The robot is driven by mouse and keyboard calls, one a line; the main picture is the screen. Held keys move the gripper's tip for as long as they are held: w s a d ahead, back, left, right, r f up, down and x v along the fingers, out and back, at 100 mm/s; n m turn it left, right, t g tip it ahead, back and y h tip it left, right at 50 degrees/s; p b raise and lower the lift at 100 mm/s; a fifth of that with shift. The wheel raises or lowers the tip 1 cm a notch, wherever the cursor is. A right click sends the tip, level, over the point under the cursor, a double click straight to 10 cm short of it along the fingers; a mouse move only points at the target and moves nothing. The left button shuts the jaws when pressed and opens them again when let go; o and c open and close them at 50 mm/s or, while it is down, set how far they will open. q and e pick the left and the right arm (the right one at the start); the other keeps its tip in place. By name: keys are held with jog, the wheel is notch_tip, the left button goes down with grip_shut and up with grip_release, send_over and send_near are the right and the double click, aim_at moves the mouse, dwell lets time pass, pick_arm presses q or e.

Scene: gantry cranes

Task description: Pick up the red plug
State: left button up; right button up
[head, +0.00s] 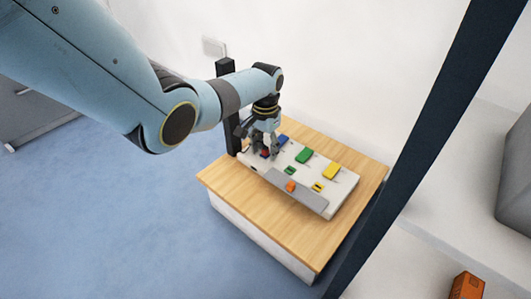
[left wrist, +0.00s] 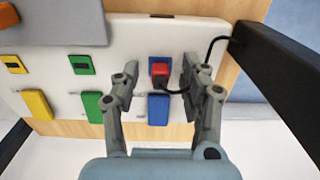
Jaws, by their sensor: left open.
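The red plug (left wrist: 160,70) sits at the socket in the white board (left wrist: 125,30), with a black cable running from it to the right in the left wrist view. In the head view the red plug (head: 265,154) shows small beneath my left gripper (head: 259,143). In the left wrist view my left gripper (left wrist: 158,80) is open, one finger on each side of the plug, with gaps to it. I cannot tell how far its tips are above the board. My right gripper is in neither view.
The board also bears a blue block (left wrist: 158,109), green block (head: 304,156), yellow block (head: 331,171), small sockets, an orange piece (head: 291,186) and a grey plate (head: 300,193). It lies on a wooden tabletop (head: 258,220). A dark post (head: 231,135) stands close behind the gripper.

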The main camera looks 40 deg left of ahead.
pick_arm(q)
grip_shut()
jog(key=shift+r, duration=0.15)
dwell(0.4)
